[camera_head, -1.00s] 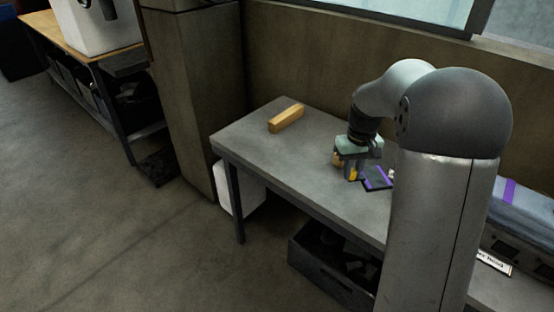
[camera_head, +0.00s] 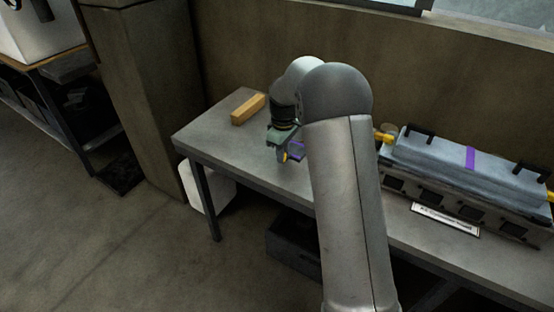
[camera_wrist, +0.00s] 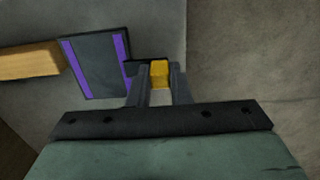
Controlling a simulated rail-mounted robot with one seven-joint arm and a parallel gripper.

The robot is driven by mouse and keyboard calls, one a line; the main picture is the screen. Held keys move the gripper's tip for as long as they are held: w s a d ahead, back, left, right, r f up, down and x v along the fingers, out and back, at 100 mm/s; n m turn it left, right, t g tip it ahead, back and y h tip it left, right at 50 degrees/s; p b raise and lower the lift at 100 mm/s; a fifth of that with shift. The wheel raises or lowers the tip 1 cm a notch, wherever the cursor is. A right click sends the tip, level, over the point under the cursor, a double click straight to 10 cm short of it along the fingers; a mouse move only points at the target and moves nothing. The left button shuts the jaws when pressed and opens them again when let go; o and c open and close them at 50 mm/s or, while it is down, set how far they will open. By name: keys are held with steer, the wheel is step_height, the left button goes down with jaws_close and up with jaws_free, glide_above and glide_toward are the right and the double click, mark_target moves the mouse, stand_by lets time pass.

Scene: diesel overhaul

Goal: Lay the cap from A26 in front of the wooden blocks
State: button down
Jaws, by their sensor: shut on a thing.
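My gripper (camera_head: 285,153) is over the table, to the right of a wooden block and nearer the camera. In the wrist view its fingers (camera_wrist: 159,82) are shut on a small yellow piece (camera_wrist: 160,74), which I take for part of the cap. A dark plate with two purple stripes (camera_wrist: 97,65) lies close left of the fingers. A dark bar seems to link them, but I cannot tell whether they are joined. The plate is partly hidden in the head view (camera_head: 297,150). The wooden block (camera_head: 248,109) lies near the table's left end and shows in the wrist view (camera_wrist: 28,62).
The grey table (camera_head: 208,132) is clear in front of the wooden block. A long engine piece under a blue-grey cover with a purple band (camera_head: 440,160) fills its right part, with a white label (camera_head: 446,219) before it. A dark crate (camera_head: 290,247) stands below.

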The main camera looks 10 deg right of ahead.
steer(key=shift+w+a+f, duration=0.3)
steer(key=shift+w+f, duration=0.2)
steer(key=shift+f, duration=0.15)
steer(key=shift+w+a+f, duration=0.3)
steer(key=shift+w+f, duration=0.15)
steer(key=shift+f, duration=0.15)
steer(key=shift+f+p, duration=0.3)
steer(key=shift+f, duration=1.25)
steer(key=shift+f, duration=0.2)
steer(key=c, duration=1.3)
jaws_free()
steer(key=shift+r, duration=0.1)
